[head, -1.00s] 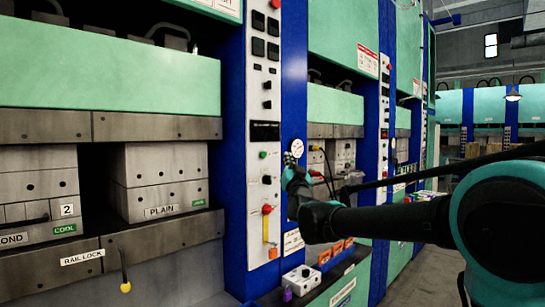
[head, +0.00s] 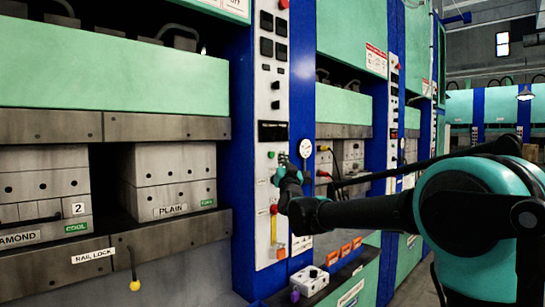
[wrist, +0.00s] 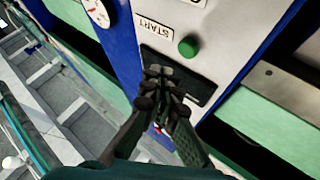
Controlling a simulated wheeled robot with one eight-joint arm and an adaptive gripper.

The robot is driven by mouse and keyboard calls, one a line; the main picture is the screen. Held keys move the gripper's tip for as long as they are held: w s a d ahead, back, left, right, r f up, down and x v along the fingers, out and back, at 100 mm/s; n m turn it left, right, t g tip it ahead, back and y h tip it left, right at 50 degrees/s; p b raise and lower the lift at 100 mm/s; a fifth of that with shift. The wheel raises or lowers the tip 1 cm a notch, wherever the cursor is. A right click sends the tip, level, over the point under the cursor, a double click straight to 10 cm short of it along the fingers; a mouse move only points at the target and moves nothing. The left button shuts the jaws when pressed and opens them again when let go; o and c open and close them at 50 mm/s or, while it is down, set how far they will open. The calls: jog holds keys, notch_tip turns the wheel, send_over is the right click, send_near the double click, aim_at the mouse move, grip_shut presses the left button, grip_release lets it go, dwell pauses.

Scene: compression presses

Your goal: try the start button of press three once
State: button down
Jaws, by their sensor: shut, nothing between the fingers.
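In the head view my gripper (head: 284,162) is just right of the button. I cannot read a press number.
The same panel carries a red button (head: 283,4), black knobs and a red-topped yellow lever (head: 274,225). A round gauge (head: 305,148) sits on the blue column to the right. A white box (head: 309,281) stands below. Another press's panel (head: 393,100) is further right.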

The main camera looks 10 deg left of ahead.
jog(key=shift+w+a, duration=0.65)
jog(key=shift+a, duration=0.25)
jog(key=shift+w+a, duration=0.1)
dwell(0.8)
jog(key=shift+w+a, duration=0.2)
jog(key=shift+w+a, duration=0.25)
jog(key=shift+a, duration=0.1)
dwell(0.9)
jog(key=shift+s+d, duration=0.1)
dwell(0.3)
jog(key=shift+s+d, duration=0.45)
jog(key=shift+d, duration=0.1)
jog(key=shift+d, duration=0.1)
jog(key=shift+s+d, duration=0.8)
jog(key=shift+d, duration=0.15)
jog(key=shift+s+d, duration=0.75)
jog(key=shift+d, duration=0.2)
